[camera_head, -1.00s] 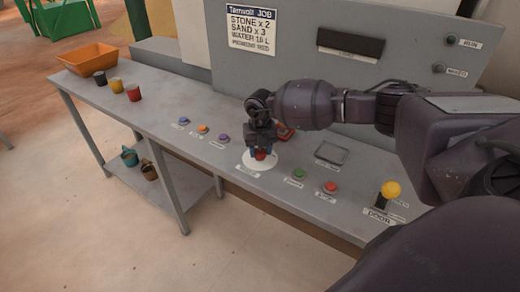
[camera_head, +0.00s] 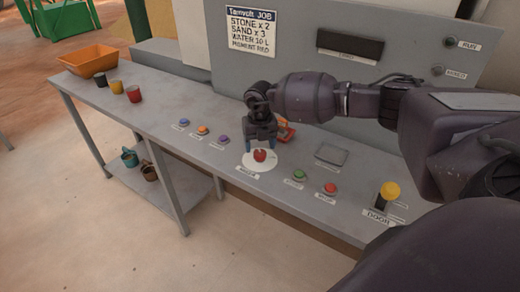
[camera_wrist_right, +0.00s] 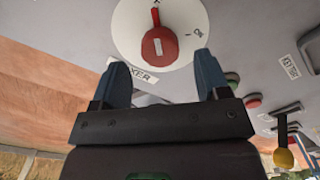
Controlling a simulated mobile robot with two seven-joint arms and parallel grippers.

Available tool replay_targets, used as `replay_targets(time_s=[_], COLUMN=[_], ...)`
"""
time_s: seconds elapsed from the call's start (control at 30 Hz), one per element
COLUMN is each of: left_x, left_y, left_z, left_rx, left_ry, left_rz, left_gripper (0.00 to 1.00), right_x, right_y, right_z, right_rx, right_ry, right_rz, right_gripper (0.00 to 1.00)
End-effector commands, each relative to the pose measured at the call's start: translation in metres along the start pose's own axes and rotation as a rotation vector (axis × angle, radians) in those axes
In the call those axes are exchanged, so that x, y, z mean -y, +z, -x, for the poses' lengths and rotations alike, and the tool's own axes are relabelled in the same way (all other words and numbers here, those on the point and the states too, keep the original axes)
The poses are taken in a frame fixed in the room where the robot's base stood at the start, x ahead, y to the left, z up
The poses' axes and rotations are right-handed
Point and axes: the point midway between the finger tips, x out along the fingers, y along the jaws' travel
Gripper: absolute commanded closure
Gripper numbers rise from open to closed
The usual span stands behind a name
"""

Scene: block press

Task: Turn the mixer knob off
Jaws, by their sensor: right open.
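The mixer knob (camera_head: 260,155) is red and sits on a round white dial plate (camera_head: 248,164) on the grey bench top. In the right wrist view the knob (camera_wrist_right: 159,46) has a white mark, and its narrow pointer end points to the top of the picture, toward a partly cut-off mark. My left gripper is not in view.
Green (camera_head: 299,174) and red (camera_head: 330,187) buttons and a yellow-topped door lever (camera_head: 390,191) are to the right. Several small coloured buttons (camera_head: 202,129) are to the left. A red object (camera_head: 285,132) is behind my gripper. Cups (camera_head: 116,86) and an orange bin (camera_head: 88,60) are at the far left.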

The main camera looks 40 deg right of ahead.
Motion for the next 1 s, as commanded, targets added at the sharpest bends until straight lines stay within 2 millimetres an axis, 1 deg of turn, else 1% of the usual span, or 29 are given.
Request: replay_targets(time_s=[0.03, 0.2, 0.3, 0.4, 0.6, 1.0], left_x=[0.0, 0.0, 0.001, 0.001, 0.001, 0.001], left_y=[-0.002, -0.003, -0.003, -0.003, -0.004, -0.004], left_z=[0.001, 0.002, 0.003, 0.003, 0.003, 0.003], left_rx=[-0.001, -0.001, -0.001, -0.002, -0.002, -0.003], left_ry=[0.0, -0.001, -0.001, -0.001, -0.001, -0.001], left_rz=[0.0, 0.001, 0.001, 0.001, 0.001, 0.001], left_gripper=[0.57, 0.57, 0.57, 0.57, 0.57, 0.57], right_x=[0.0, 0.0, 0.0, 0.0, 0.0, 0.0], right_y=[0.001, 0.001, 0.001, 0.001, 0.0, 0.0], right_z=[0.013, 0.043, 0.058, 0.069, 0.079, 0.08], right_rx=[0.005, 0.003, 0.003, 0.002, 0.0, 0.0], right_ry=[0.001, 0.0, 0.001, 0.001, -0.001, 0.0], right_rz=[0.0, 0.001, 0.002, 0.001, 0.001, 0.001], right_gripper=[0.31, 0.31, 0.31, 0.31, 0.31, 0.31])
